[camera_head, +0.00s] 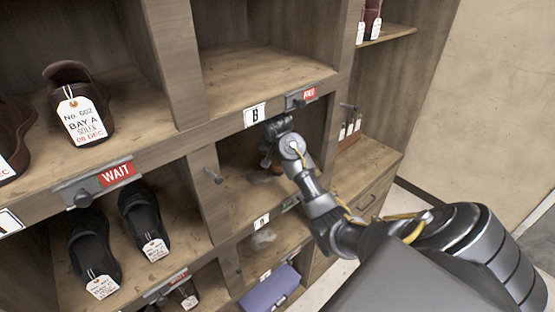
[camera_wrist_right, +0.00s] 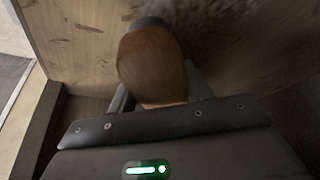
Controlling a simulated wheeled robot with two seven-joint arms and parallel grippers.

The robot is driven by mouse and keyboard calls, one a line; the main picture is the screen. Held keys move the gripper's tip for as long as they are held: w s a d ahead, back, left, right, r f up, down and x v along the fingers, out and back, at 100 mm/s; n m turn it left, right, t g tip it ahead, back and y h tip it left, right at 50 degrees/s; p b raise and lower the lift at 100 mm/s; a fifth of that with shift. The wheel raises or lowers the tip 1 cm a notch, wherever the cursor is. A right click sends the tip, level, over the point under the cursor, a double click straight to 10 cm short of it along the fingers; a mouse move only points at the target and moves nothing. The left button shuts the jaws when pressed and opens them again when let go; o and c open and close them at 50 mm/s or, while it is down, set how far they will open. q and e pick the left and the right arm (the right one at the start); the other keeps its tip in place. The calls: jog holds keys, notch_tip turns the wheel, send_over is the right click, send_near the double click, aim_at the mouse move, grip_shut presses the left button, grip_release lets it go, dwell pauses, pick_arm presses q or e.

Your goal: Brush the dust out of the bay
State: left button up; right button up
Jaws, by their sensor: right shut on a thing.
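My right arm reaches into the bay (camera_head: 238,180) below the B label. My right gripper (camera_wrist_right: 155,98) is shut on a brown wooden-looking brush (camera_wrist_right: 152,65), with a rounded body and a dark grey far end. In the head view only a bit of brown shows beside the gripper, mostly hidden by my arm. A dark greyish smear (camera_wrist_right: 245,30), perhaps dust, lies on the wood beside the brush in the wrist view. A pale grey clump (camera_head: 263,238) lies in the bay below. My left gripper is not in view.
The bay above (camera_head: 255,75) is empty. Tagged shoes stand in the bays at left, including a brown one (camera_head: 72,98) and black ones (camera_head: 90,240). A purple object (camera_head: 268,290) sits lower.

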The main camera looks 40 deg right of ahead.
aim_at(273, 166)
jog(key=shift+s, duration=0.65)
jog(key=shift+a, duration=0.1)
jog(key=shift+a+f, duration=0.15)
jog(key=shift+a, duration=1.8)
